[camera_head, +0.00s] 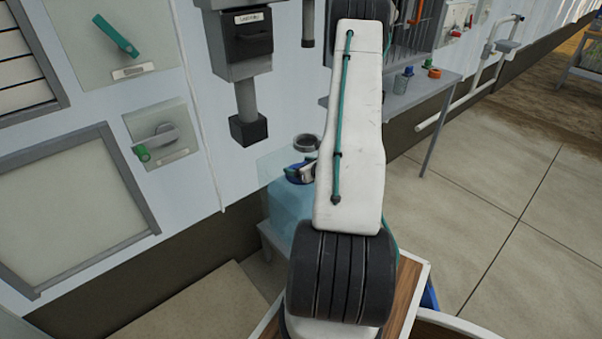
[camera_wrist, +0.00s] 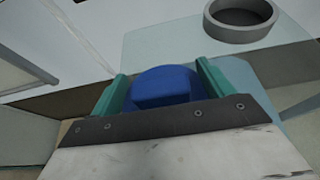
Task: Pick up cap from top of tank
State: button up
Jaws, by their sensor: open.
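The blue cap (camera_wrist: 163,88) sits between the two teal fingers of my gripper (camera_wrist: 160,78) in the wrist view. The fingers are open, one on each side of it; I cannot tell whether they touch it. In the head view, a bit of blue (camera_head: 299,178) shows at the end of my arm, over the translucent blue tank (camera_head: 288,207). My arm hides the tank's right side. The wrist view does not show clearly how the cap's underside rests on the tank.
A grey open ring (camera_head: 306,143) stands beside the cap, behind it; it also shows in the wrist view (camera_wrist: 240,30). A grey box with a black-ended pipe (camera_head: 248,130) hangs on the wall, above left. A side table (camera_head: 440,82) with small containers stands to the right.

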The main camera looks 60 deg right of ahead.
jog(key=shift+w+d+f, duration=0.1)
jog(key=shift+w+f, duration=0.1)
jog(key=shift+w, duration=0.3)
jog(key=c, duration=1.2)
jog(key=shift+o, duration=0.2)
